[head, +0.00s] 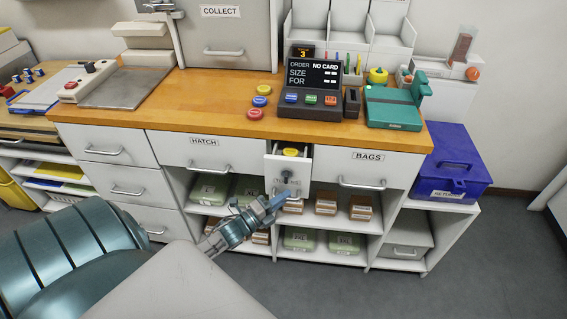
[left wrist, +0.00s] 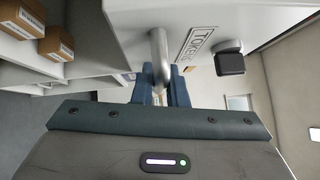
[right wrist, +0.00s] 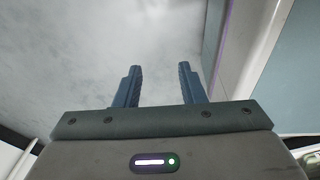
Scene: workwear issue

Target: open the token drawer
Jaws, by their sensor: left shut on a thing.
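The narrow token drawer (head: 303,168) in the middle of the counter front stands pulled out, with a yellow round token (head: 291,152) visible in its open top. Its white front carries a partly hidden label, which shows in the left wrist view as a TOKENS plate (left wrist: 194,44) beside a dark knob (left wrist: 229,60). My left gripper (head: 283,199) is at the drawer front, shut on its metal bar handle (left wrist: 158,50). My right gripper (right wrist: 160,72) shows only in the right wrist view, open with nothing between its fingers.
The HATCH drawer (head: 190,151) and BAGS drawer (head: 345,167) flank it, both shut. Shelves with green packs (head: 315,240) and brown boxes (head: 326,204) lie below. The order terminal (head: 312,87) and several round buttons (head: 256,113) sit on the wooden counter above.

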